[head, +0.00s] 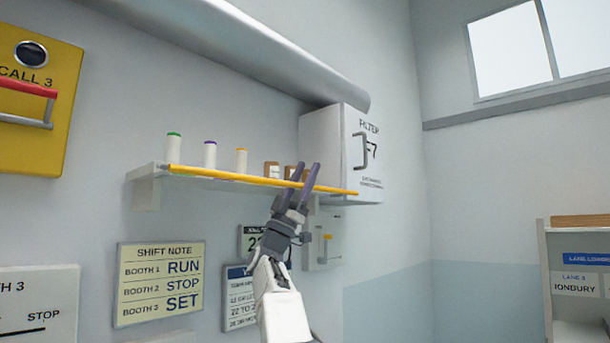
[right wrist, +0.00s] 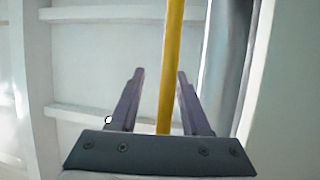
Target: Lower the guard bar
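The guard bar (head: 225,177) is a long, thin yellow bar along the front of a white wall shelf (head: 147,191), sloping slightly down to the right in the head view. My right gripper (head: 308,166) reaches up from below at the right part of the bar, its two purple-grey fingers overlapping it. In the right wrist view the bar (right wrist: 170,65) runs between the fingertips (right wrist: 160,72), with a gap on each side. The right gripper is open and not closed on the bar. My left gripper is not in view.
Several small bottles, one with a green cap (head: 173,149), stand on the shelf. A white filter box (head: 322,140) sits at its right end, below a large grey pipe (head: 270,50). A shift note sign (head: 160,283) hangs below. The space at right is open.

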